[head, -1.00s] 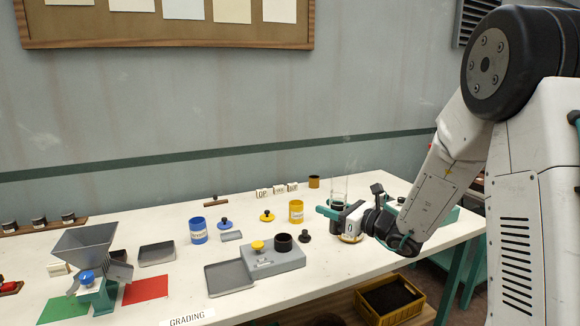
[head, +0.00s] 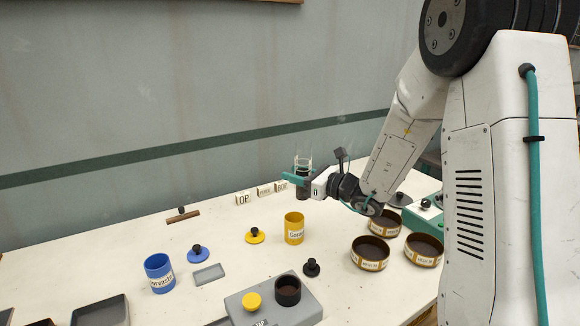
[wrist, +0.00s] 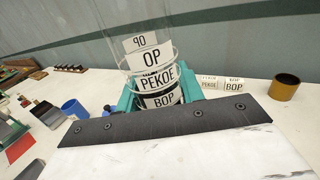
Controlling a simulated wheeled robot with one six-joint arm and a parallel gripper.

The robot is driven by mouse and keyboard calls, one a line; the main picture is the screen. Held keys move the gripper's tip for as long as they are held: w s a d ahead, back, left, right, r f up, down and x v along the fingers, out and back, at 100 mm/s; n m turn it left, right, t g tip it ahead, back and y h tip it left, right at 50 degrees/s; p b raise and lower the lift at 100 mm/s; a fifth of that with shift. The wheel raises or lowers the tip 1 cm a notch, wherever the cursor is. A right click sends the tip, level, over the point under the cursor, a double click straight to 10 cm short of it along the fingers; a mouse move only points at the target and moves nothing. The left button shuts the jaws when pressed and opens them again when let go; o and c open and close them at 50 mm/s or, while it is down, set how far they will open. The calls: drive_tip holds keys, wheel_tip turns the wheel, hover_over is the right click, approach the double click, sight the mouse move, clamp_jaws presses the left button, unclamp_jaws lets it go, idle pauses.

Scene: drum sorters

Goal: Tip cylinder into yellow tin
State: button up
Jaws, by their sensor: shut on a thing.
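My gripper (head: 300,182) is shut on a clear glass cylinder (head: 304,162), which looks upright. Its lower part looks dark in the head view. In the wrist view the cylinder (wrist: 148,55) stands between the teal fingers (wrist: 128,100), with bands reading OP, PEKOE and BOP on or through it. The yellow tin (head: 294,229) stands upright on the bench, open at the top, with a label partly readable. It is in front of the gripper and slightly left of it in the head view. I cannot tell how high the cylinder is above the bench. The tin does not show in the wrist view.
A blue tin (head: 159,275), a yellow lid (head: 256,237) and a blue lid (head: 198,255) are to the left. A grey block (head: 268,308) is in front. Several round sieves (head: 371,255) are at right. Letter tiles (head: 243,198) stand behind. A brown tin (wrist: 284,88) shows in the wrist view.

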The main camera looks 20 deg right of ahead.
drive_tip(key=shift+w+a+f, duration=0.1)
drive_tip(key=shift+w, duration=0.1)
drive_tip(key=shift+f, duration=0.35)
drive_tip(key=shift+f, duration=1.5)
drive_tip(key=shift+w+d+n+g+h, duration=0.1)
drive_tip(key=shift+d+n+g+h, duration=0.25)
drive_tip(key=shift+d+n, duration=0.65)
drive_tip(key=shift+w+d+f+n+g+h, duration=0.15)
drive_tip(key=shift+d+n+g+h, duration=0.35)
drive_tip(key=shift+d+n, duration=0.65)
